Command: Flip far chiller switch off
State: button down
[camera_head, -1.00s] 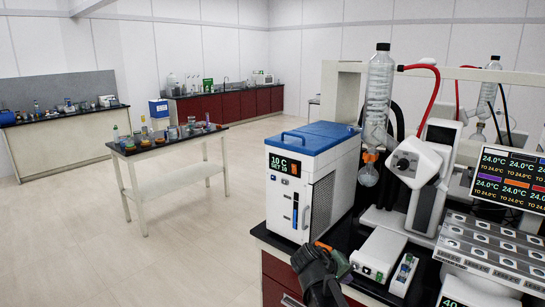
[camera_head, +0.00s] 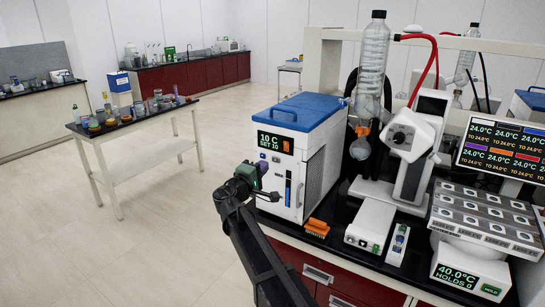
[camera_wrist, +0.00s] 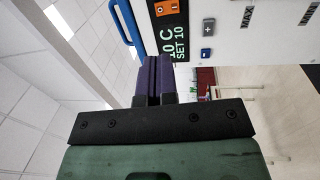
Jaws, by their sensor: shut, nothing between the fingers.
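A white chiller (camera_head: 316,180) with a blue lid stands at the bench's left end. Its dark display (camera_head: 275,143) reads 10 C, SET 10. An orange switch (camera_head: 286,146) sits beside the display; it also shows at the top of the wrist view (camera_wrist: 165,8). I cannot tell its position. My gripper (camera_head: 263,169) is in front of the chiller's front panel, below the display's left part. In the wrist view the purple fingers (camera_wrist: 153,75) are together and empty, pointing at the panel near the display (camera_wrist: 172,40). Contact with the panel cannot be told.
A second blue-lidded unit (camera_head: 530,99) is cut off at the right edge. An orange block (camera_head: 317,227) and a white stirrer-like box (camera_head: 369,225) stand on the bench. Glassware (camera_head: 373,55) rises behind. The floor (camera_head: 160,240) on the left is open.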

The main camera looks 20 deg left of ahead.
aim_at(286, 144)
jog(key=w, duration=0.4)
jog(key=w+d+r+p, duration=0.1)
jog(key=w, duration=0.3)
jog(key=w+d, duration=0.1)
jog(key=w, duration=0.4)
jog(key=shift+r, duration=0.3)
jog(key=shift+p, duration=0.3)
